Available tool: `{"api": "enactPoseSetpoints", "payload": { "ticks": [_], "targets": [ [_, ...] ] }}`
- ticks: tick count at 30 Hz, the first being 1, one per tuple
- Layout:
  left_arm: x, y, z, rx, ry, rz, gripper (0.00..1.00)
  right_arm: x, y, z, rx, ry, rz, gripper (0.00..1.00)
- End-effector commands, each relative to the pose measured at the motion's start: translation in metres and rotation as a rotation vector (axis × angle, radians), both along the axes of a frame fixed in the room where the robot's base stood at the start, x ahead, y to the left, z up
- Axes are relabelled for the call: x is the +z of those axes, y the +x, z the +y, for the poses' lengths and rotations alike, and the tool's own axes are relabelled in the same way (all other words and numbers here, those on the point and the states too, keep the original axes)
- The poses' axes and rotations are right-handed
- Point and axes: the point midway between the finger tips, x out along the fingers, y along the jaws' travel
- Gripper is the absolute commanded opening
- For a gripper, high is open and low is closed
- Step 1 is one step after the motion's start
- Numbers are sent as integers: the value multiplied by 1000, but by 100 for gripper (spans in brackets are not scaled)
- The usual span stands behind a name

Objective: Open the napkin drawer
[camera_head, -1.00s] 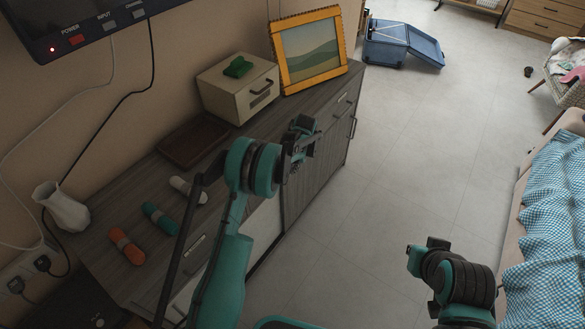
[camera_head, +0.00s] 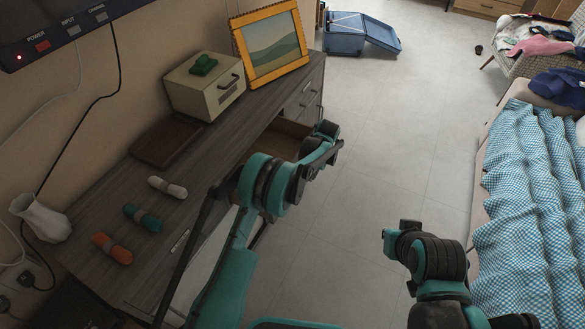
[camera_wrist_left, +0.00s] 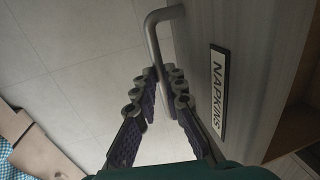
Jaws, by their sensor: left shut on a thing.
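The napkin drawer is pulled out of the grey dresser (camera_head: 150,192). Its wooden inside (camera_head: 285,134) shows behind my left gripper (camera_head: 326,148) in the head view. In the left wrist view, its grey front (camera_wrist_left: 262,35) carries a label (camera_wrist_left: 218,92) reading NAPKINS. A curved metal handle (camera_wrist_left: 152,36) stands out from that front. My left gripper (camera_wrist_left: 160,82) is shut on the handle in the left wrist view. My arm hides part of the drawer in the head view. My right gripper (camera_head: 396,238) is away from the dresser at the lower right, its jaws unclear.
A bed with a checked cover (camera_head: 530,190) is at right. Floor between is clear.

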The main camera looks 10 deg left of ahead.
Motion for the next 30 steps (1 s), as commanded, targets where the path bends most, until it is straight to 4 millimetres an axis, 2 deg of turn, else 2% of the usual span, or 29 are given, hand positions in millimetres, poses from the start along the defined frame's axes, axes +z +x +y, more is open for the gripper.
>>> {"api": "enactPoseSetpoints", "payload": {
  "ticks": [1,6,12,27,28,30],
  "targets": [
    [0,-5,-12,-3,-1,1,0,0,0,0,0,0,0,0],
    [0,-14,-39,-3,-1,1,0,1,0,0,0,0,0,0],
    [0,-21,-57,-1,0,0,0,1,0,0,0,0,0,0],
    [-1,-23,-64,0,-1,0,0,1,0,0,0,0,0,0],
    [-1,-23,-64,0,-1,0,13,1,0,0,0,0,0,0],
    [-1,-23,-64,0,0,0,31,1,0,0,0,0,0,0]
  ]
}}
